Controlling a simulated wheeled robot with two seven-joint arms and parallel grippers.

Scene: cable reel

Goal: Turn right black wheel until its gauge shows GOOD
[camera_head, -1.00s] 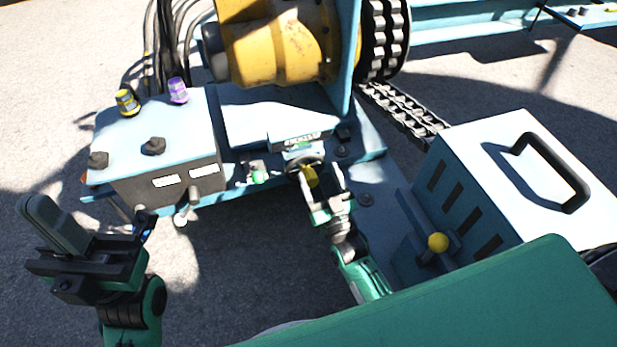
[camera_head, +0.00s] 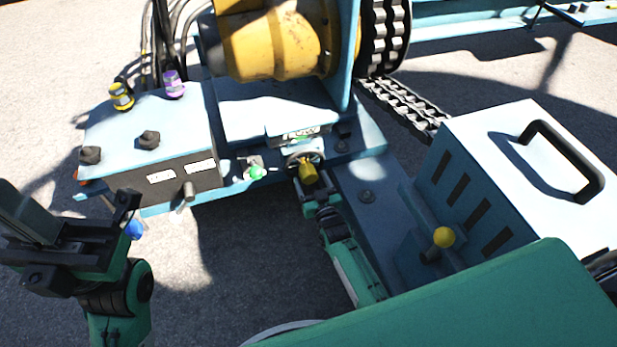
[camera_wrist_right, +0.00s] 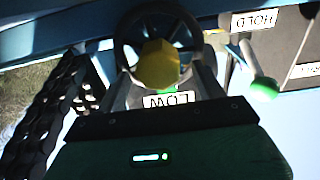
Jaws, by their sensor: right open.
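The black wheel (camera_head: 292,157) sits on the front of the blue machine, with a yellow knob (camera_head: 308,173) at its middle. In the right wrist view the wheel (camera_wrist_right: 125,38) and its yellow knob (camera_wrist_right: 158,65) are close. My right gripper (camera_wrist_right: 165,75) is open, one finger on each side of the knob; I cannot tell whether they touch it. A label plate (camera_wrist_right: 168,101) reads LOW, upside down, with a little green beside it. In the head view the plate above the wheel (camera_head: 300,134) is too small to read. My left gripper (camera_head: 40,235) is empty at the far left; its opening is unclear.
A green-knobbed lever (camera_head: 257,172) stands just left of the wheel; a HOLD label (camera_wrist_right: 254,21) is near it. A box with black knobs (camera_head: 150,139) is further left. A yellow-knobbed lever (camera_head: 443,237) and a handled white-topped box (camera_head: 500,150) are right.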

